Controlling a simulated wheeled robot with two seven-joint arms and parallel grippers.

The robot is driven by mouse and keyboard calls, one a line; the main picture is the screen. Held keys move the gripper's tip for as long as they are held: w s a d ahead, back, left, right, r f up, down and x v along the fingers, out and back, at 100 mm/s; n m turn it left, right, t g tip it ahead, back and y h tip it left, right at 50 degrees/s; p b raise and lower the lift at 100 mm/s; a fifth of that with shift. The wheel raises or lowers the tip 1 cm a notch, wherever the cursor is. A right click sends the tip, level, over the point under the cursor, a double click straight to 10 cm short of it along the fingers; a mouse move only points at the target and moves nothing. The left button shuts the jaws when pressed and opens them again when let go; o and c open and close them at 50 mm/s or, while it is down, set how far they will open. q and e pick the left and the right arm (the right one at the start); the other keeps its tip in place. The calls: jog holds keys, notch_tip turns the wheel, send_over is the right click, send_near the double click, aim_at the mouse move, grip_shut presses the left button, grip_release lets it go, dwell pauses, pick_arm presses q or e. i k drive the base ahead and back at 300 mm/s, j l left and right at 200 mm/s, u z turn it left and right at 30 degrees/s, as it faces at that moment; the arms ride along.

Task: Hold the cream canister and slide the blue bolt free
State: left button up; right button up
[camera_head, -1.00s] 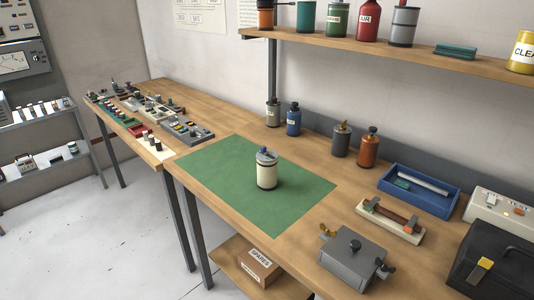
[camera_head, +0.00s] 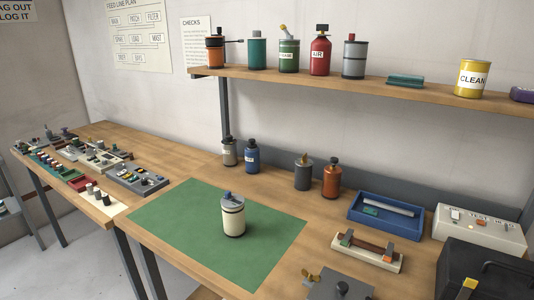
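The cream canister (camera_head: 233,219) stands upright on the green mat (camera_head: 180,222) on the wooden bench. It has a grey lid, and the blue bolt (camera_head: 229,195) shows as a small blue piece on top of it. How the bolt sits in the lid is too small to tell. Neither of my grippers shows in the head view, and nothing is touching the canister.
A blue canister (camera_head: 252,157), an orange canister (camera_head: 331,180) and two grey ones stand behind the mat. A blue tray (camera_head: 383,228), a cream holder (camera_head: 366,254) and a dark case (camera_head: 490,272) are at the right. The mat around the cream canister is clear.

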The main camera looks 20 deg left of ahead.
aim_at(228, 195)
jog(key=i+j+z, duration=0.1)
jog(key=j+z, duration=0.35)
jog(key=j, duration=0.35)
jog(key=j+z, duration=0.45)
jog(key=j, duration=0.4)
